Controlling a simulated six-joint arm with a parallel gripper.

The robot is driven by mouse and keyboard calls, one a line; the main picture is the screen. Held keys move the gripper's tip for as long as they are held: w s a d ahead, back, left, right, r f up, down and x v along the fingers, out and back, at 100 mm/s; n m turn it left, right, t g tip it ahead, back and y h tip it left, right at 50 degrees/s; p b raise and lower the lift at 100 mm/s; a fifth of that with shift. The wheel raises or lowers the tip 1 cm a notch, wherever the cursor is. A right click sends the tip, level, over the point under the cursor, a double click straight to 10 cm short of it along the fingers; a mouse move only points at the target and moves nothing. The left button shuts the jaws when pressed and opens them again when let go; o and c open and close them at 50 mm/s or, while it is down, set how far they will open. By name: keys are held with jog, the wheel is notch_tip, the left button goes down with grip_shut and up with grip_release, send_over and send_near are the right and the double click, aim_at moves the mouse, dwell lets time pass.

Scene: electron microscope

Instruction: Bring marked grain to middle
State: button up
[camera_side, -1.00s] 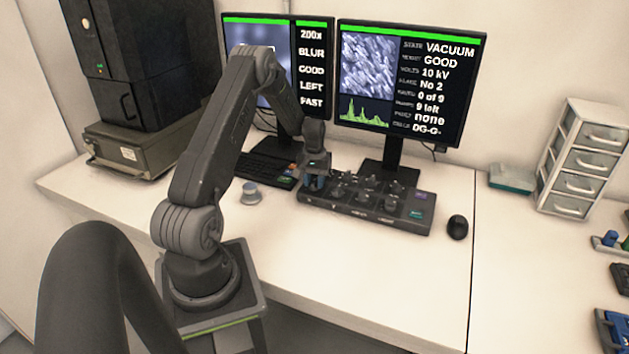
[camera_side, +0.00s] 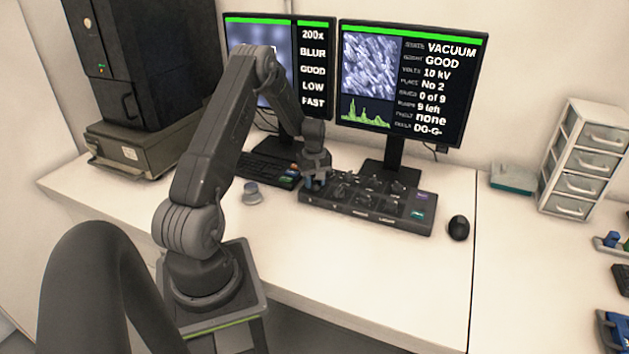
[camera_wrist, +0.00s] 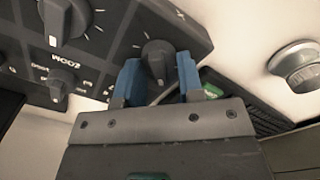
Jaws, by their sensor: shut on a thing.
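My gripper (camera_side: 312,183) is at the left end of the dark control panel (camera_side: 368,213). In the wrist view its blue fingers (camera_wrist: 158,75) are shut on a dark round knob (camera_wrist: 156,50) at the panel's corner. The left monitor (camera_side: 272,68) shows a blurred blue-grey picture, partly hidden by my arm; no marked grain can be made out in it. Its text reads 200x, BLUR, GOOD, LOW, FAST. The right monitor (camera_side: 405,85) shows a sharper grainy picture, a green spectrum, and text including VACUUM, GOOD, 10 kV and No 2.
A large knob (camera_wrist: 66,18) and a ZOOM-labelled knob (camera_wrist: 62,82) are near the held one. A round knob unit (camera_side: 252,193) stands on the desk to the left. A mouse (camera_side: 458,228) lies right of the panel.

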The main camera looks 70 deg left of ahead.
aim_at(314, 180)
dwell(0.5)
jog(key=o, duration=0.9)
notch_tip(314, 180, up, 14)
jog(key=shift+f, duration=0.1)
dwell(0.7)
